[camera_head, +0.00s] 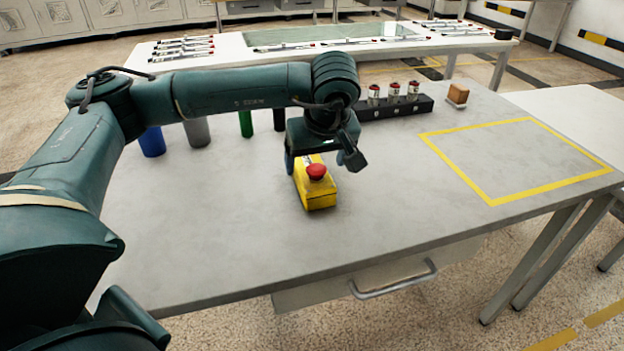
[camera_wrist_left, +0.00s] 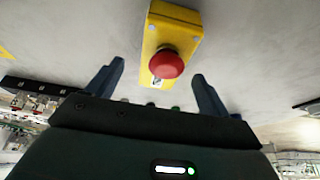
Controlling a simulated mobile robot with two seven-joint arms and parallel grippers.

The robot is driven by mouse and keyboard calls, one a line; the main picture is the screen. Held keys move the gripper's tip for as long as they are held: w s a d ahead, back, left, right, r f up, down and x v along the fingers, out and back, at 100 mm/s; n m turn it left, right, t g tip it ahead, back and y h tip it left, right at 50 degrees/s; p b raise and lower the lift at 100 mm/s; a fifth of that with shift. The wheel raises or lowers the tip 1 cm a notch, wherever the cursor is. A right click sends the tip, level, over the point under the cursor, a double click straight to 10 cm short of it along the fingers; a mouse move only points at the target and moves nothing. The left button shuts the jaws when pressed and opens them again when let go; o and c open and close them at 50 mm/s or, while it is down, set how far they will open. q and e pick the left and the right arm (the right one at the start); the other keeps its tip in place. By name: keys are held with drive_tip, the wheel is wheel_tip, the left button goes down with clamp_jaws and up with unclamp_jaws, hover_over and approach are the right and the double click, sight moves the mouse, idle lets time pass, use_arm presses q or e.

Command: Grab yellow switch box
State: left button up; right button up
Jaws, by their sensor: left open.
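The yellow switch box (camera_head: 318,198) with a round red button on top sits on the grey table in the head view. My left gripper (camera_head: 322,165) is open just above and behind the box, its fingers on either side of the box's far end. In the left wrist view the box (camera_wrist_left: 178,22) shows between and beyond the two open fingertips of my left gripper (camera_wrist_left: 160,72), apart from both. My right gripper is not in view.
A black rack (camera_head: 395,107) with several small canisters and a brown block (camera_head: 458,94) stand at the back. Blue (camera_head: 152,142), grey (camera_head: 197,132), green (camera_head: 246,124) and black cylinders stand behind my left arm. The yellow-taped square (camera_head: 500,195) at right is empty.

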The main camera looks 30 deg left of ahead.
use_arm(q)
drive_tip(key=x, duration=0.4)
drive_tip(key=shift+a+f, duration=0.2)
drive_tip(key=shift+c, duration=0.2)
drive_tip(key=shift+r, duration=0.1)
drive_tip(key=c, duration=1.2)
